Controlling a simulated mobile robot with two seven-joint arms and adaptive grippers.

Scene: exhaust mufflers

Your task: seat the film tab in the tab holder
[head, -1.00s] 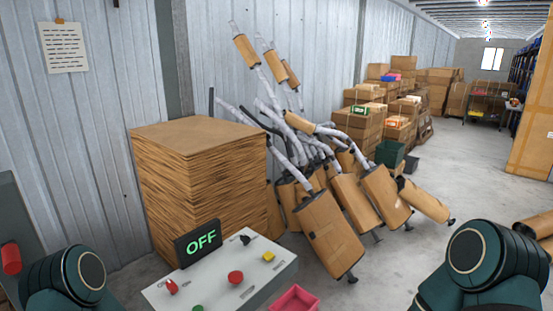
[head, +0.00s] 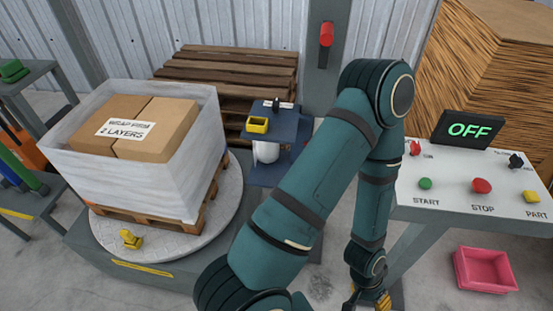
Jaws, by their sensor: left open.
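My left gripper (head: 368,300) is low at the bottom edge, below the control panel, its fingers partly cut off by the frame; it is open, and nothing shows between the visible parts. A yellow clip-like piece (head: 130,239) sits on the front rim of the round turntable (head: 195,240). A small yellow open box (head: 257,125) sits on the blue film carriage (head: 285,124), above a white roll (head: 265,152). I cannot tell for sure which yellow piece is the tab holder, and I cannot make out the film tab. My right gripper is not in view.
A film-wrapped load (head: 140,165) of cartons stands on a pallet on the turntable. The control panel (head: 440,200) on the right reads OFF. A pink bin (head: 485,270) is on the floor. My left arm covers the floor between turntable and panel.

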